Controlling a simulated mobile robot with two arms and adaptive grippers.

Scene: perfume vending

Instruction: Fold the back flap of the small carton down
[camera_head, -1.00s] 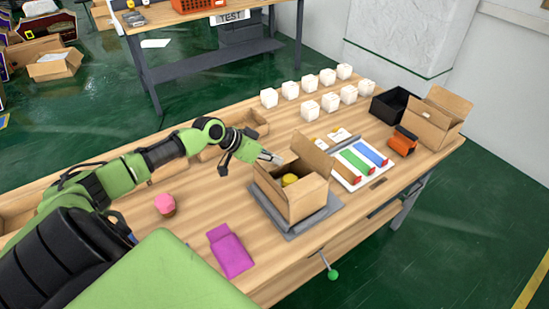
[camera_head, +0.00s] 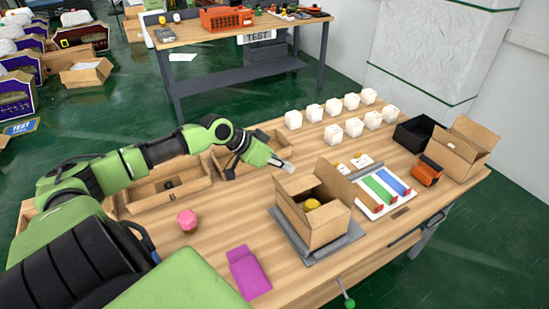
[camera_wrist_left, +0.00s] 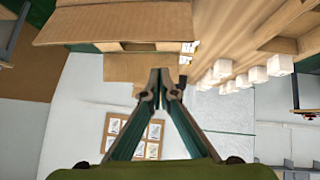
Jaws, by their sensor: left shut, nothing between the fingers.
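The small brown carton (camera_head: 325,226) stands open on a grey platform (camera_head: 318,257) on the wooden table, with a round yellow item (camera_head: 312,204) inside. One flap (camera_head: 335,182) stands up at its far right side. My left gripper (camera_head: 289,167) is shut and empty, just behind the carton's far left edge. In the left wrist view the carton (camera_wrist_left: 115,25) fills the upper left, with a flap (camera_wrist_left: 110,68) close to the shut fingertips (camera_wrist_left: 169,78); I cannot tell if they touch. My right gripper is not in view.
A larger open carton (camera_head: 451,153), a black bin (camera_head: 413,133) and an orange device (camera_head: 427,171) stand at the right. Several white boxes (camera_head: 333,134) line the back. A pink item (camera_head: 187,221) and purple pouch (camera_head: 248,273) lie left of the carton.

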